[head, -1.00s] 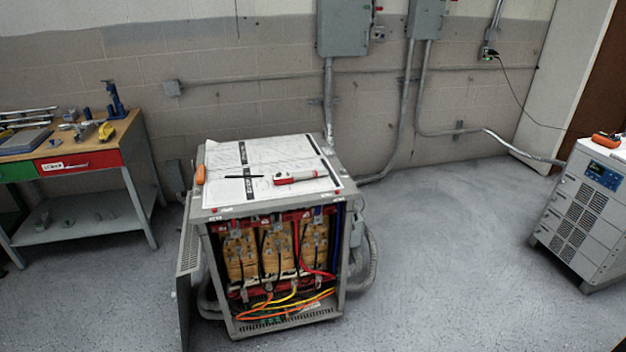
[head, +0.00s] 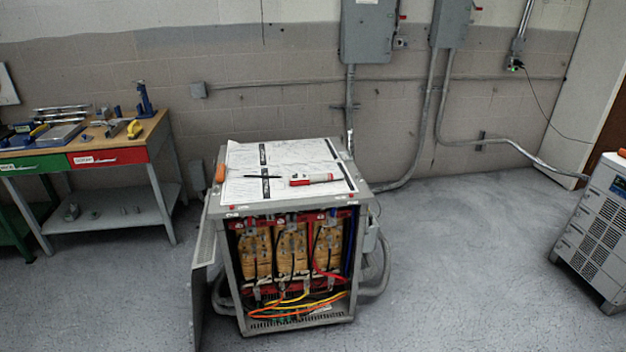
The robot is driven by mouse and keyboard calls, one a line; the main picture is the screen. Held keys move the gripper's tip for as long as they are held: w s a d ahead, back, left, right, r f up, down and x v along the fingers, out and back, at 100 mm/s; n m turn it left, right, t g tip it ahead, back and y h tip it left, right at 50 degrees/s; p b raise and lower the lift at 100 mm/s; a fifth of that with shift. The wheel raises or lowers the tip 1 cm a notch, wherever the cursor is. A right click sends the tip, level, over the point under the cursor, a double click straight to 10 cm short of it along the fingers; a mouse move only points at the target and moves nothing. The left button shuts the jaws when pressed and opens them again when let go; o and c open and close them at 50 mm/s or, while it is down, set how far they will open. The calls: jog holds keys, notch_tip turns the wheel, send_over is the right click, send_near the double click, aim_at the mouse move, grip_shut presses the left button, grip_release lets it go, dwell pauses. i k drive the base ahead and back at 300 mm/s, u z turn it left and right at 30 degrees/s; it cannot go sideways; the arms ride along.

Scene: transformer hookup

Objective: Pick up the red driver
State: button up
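A red and white handheld tool (head: 315,180) lies on the paper sheets on top of the open transformer cabinet (head: 228,214), towards the right of the sheets. It may be the red driver, but it is too small to tell. A thin black pen-like item (head: 263,176) lies to its left. An orange object (head: 220,173) sits at the cabinet top's left edge. My gripper is not in view.
A workbench (head: 160,190) with tools stands at the left. A grey and white unit (head: 600,215) with vents stands at the right. The cabinet's door (head: 203,270) hangs open on its left side. The floor between cabinet and unit is clear.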

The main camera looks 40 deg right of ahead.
aim_at(300, 180)
jog(key=u, duration=0.05)
jog(key=i, duration=0.95)
jog(key=z, duration=0.05)
